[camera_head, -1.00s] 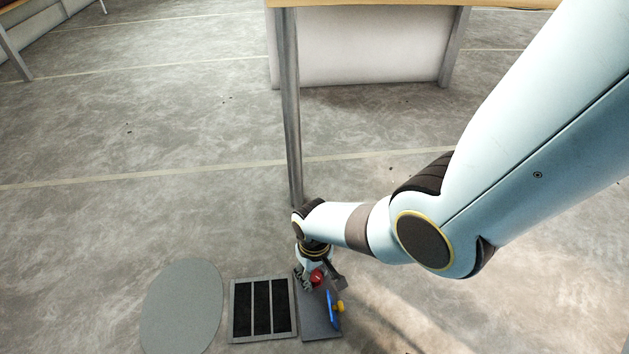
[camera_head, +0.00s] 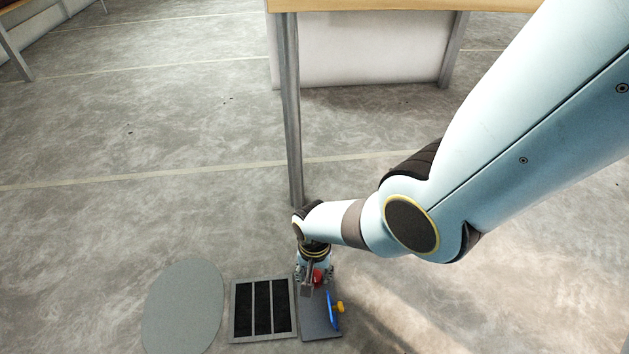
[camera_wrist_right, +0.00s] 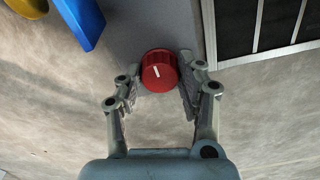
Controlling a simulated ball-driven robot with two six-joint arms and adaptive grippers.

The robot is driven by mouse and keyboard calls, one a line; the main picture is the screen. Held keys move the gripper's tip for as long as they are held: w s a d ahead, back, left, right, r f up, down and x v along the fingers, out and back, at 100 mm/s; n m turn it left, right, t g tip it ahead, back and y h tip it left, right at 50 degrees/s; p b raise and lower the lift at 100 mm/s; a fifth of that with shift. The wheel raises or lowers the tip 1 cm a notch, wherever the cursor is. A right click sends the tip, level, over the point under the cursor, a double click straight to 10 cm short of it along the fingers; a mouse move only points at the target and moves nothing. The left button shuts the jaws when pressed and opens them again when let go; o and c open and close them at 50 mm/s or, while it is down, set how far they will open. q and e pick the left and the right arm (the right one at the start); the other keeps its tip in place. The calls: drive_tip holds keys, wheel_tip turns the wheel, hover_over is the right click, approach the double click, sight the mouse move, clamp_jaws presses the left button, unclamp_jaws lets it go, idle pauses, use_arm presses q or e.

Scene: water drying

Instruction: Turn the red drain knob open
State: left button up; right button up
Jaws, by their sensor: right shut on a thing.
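The red drain knob (camera_head: 317,276) stands on a grey plate (camera_head: 321,325) on the floor. In the right wrist view the knob (camera_wrist_right: 158,70) is a ribbed red cylinder with a white mark on its face, tilted in the picture. My right gripper (camera_head: 316,281) is down at the knob. Its two fingers (camera_wrist_right: 160,88) lie on either side of the knob, shut on it. In the head view the wrist and fingers partly cover the knob. My left gripper is in neither view.
A blue lever (camera_head: 329,309) and a yellow knob (camera_head: 340,307) sit on the same plate, close to the gripper. A black floor grate (camera_head: 263,336) and a grey round disc (camera_head: 182,308) lie to the left. A table leg (camera_head: 293,110) stands behind.

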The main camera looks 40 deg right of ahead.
idle(0.3)
drive_tip(key=o, duration=1.1)
drive_tip(key=shift+o, duration=0.2)
wheel_tip(320, 180, up, 12)
idle(0.5)
